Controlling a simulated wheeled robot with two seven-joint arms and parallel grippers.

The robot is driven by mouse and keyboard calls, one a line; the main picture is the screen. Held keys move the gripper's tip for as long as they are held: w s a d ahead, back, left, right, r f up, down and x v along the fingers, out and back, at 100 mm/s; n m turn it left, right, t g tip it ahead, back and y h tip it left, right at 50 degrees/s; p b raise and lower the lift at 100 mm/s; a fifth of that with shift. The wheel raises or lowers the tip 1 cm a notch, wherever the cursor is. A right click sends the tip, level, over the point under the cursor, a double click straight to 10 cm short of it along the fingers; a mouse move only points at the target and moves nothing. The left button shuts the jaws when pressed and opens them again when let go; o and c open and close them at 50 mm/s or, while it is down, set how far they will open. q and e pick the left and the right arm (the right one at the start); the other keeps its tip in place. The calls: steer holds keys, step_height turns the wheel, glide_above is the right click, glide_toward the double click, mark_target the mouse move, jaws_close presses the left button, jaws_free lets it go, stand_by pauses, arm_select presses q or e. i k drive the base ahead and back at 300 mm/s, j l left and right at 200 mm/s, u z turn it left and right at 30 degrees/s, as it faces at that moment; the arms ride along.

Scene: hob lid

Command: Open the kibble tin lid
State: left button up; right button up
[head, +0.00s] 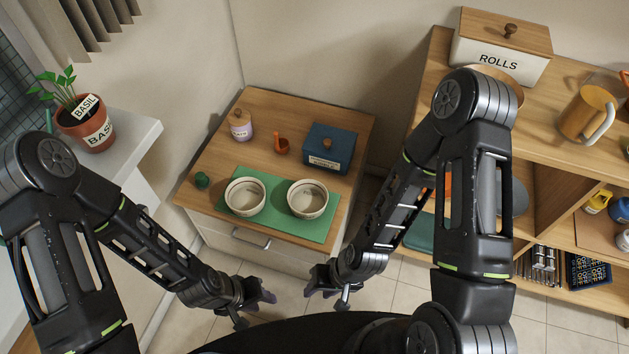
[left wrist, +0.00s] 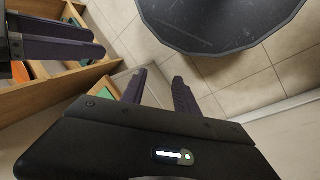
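The kibble tin (head: 329,148) is a dark blue box with a pale label in front and a small knob on its lid. It stands at the back right of the low wooden cabinet, and its lid looks closed. The label is too small to read surely. My left gripper (head: 256,308) is open and empty in front of the cabinet, well short of the tin; its parted fingers also show in the left wrist view (left wrist: 160,88). My right gripper (head: 327,295) is open and empty to its right, also away from the tin.
On the cabinet (head: 215,165), two bowls (head: 245,197) (head: 308,199) sit on a green mat (head: 278,222). A small orange scoop-like item (head: 282,146), a lidded jar (head: 240,125) and a green object (head: 202,180) stand nearby. A wooden shelf unit (head: 545,160) is at right, a basil pot (head: 88,130) at left.

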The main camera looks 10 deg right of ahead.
mark_target(333, 143)
steer(key=k+l+z, duration=0.15)
steer(key=z, duration=0.3)
steer(key=k+l+z, duration=0.1)
steer(key=l+z, duration=0.35)
steer(key=j, duration=0.1)
